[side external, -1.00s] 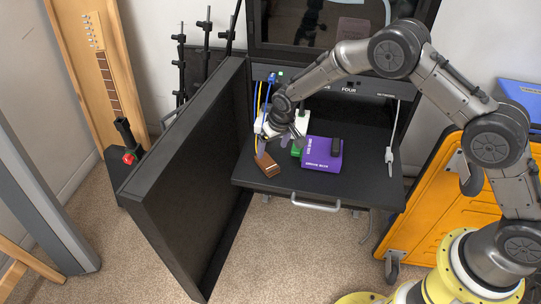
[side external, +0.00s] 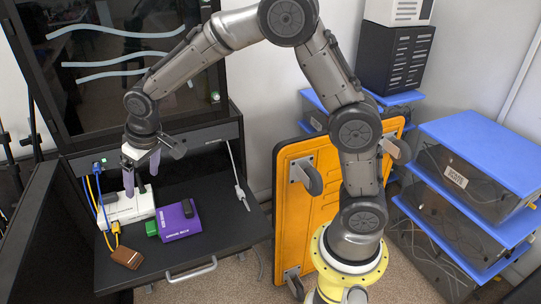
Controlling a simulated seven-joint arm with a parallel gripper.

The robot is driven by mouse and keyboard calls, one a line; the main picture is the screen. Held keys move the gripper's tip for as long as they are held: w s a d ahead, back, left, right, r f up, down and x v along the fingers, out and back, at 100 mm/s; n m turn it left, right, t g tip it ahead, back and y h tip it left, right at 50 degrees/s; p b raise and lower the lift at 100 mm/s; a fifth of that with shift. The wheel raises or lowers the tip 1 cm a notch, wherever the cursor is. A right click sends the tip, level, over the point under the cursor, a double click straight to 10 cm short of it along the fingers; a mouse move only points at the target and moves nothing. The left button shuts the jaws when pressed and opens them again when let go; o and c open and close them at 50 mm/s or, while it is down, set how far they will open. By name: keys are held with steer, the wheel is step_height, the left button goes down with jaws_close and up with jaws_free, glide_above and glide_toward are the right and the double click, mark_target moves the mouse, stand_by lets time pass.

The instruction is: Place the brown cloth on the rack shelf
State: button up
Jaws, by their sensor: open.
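A small brown folded item (side external: 126,257), which I take for the brown cloth, lies on the black pull-out rack shelf (side external: 205,237), close to its front left part. My gripper (side external: 141,185) is open, with its two purple-grey fingers pointing down and apart. It is above and behind the brown item, over the white power strip, and does not touch the brown item. Nothing shows between the fingers.
A purple box (side external: 178,222), a green connector (side external: 151,229) and a white power strip (side external: 128,207) with blue and yellow cables stand on the shelf. A white cable hangs at the right (side external: 240,180).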

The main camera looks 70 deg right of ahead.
steer(key=s+d+r, duration=0.3)
steer(key=s+r, duration=0.4)
steer(key=s+d+r+t, duration=0.1)
steer(key=s+d, duration=0.1)
steer(key=s, duration=1)
steer(key=s+d+r, duration=0.1)
steer(key=s+d, duration=0.1)
steer(key=s, duration=1)
steer(key=shift+t, duration=0.4)
steer(key=shift+r, duration=0.15)
